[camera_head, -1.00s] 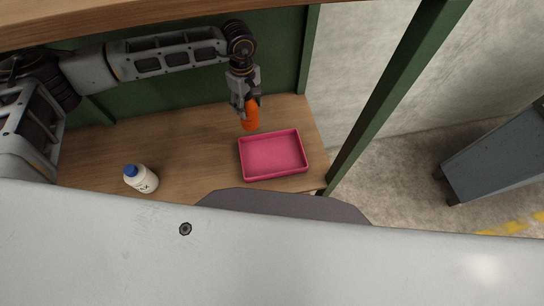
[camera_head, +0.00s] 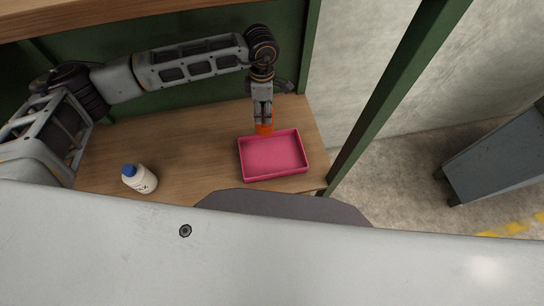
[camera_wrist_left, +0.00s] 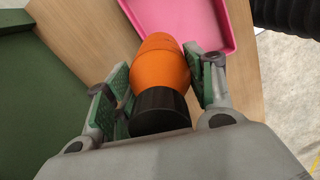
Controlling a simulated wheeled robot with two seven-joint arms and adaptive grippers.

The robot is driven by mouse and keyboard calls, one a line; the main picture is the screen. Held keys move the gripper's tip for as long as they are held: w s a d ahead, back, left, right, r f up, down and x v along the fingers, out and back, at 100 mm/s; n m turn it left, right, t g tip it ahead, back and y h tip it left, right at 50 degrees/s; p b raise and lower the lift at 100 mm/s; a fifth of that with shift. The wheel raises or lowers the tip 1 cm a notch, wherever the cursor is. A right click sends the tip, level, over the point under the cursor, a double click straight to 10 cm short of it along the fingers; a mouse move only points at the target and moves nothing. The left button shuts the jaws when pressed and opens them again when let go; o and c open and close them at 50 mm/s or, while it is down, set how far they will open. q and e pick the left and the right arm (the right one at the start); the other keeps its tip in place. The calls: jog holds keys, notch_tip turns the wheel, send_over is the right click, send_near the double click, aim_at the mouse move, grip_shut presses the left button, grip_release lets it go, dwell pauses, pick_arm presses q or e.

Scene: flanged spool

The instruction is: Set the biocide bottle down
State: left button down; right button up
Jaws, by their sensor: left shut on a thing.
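The biocide bottle, taken to be the orange bottle (camera_head: 264,129) with a black cap, is in my left gripper (camera_head: 263,119). In the head view only a small orange part shows below the fingers, by the far left edge of the pink tray (camera_head: 273,156). In the left wrist view the bottle (camera_wrist_left: 161,68) sits between the green-padded fingers, cap toward the wrist. Its height above the table or tray is hard to tell. The tray (camera_wrist_left: 186,22) lies just beyond it there and looks empty. My right gripper is not in view.
A green post (camera_head: 390,95) rises at the right, and a green panel stands behind the table.

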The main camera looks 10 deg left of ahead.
pick_arm(q)
jog(key=d+n, duration=0.1)
jog(key=n, duration=0.1)
jog(key=s+d+n, duration=0.1)
jog(key=n, duration=0.1)
jog(key=shift+d+f, duration=0.1)
jog(key=shift+d, duration=0.25)
jog(key=s+d+n+b, duration=0.1)
jog(key=d+n, duration=0.5)
jog(key=n, duration=0.6)
jog(key=shift+s+b, duration=0.35)
jog(key=shift+s, duration=0.3)
jog(key=shift+d, duration=0.1)
notch_tip(320, 180, down, 6)
jog(key=p, duration=0.1)
jog(key=shift+f, duration=0.2)
